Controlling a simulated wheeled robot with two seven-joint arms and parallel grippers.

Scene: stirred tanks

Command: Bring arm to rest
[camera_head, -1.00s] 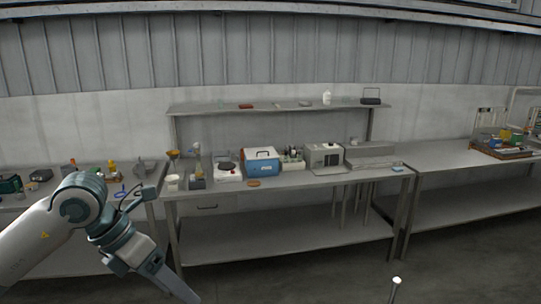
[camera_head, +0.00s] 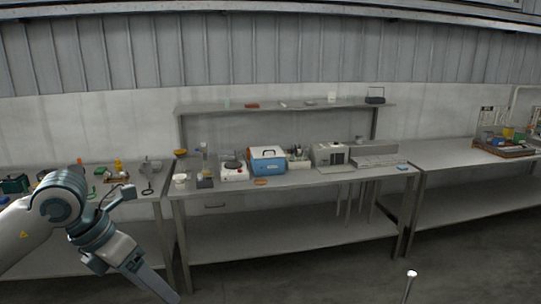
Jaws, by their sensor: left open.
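My left arm comes in from the lower left. Its gripper (camera_head: 150,282) points down and to the right, in front of the benches, at the bottom of the head view. It is open, with nothing seen between its fingers. The fingertips are close to the bottom edge of the picture.
The middle bench (camera_head: 225,231) holds a blue box (camera_head: 268,161), a white hotplate (camera_head: 234,172) and a grey instrument (camera_head: 330,154). A raised shelf (camera_head: 225,109) stands above it. A left bench (camera_head: 150,207) and right bench (camera_head: 450,160) flank it. Open floor lies in front.

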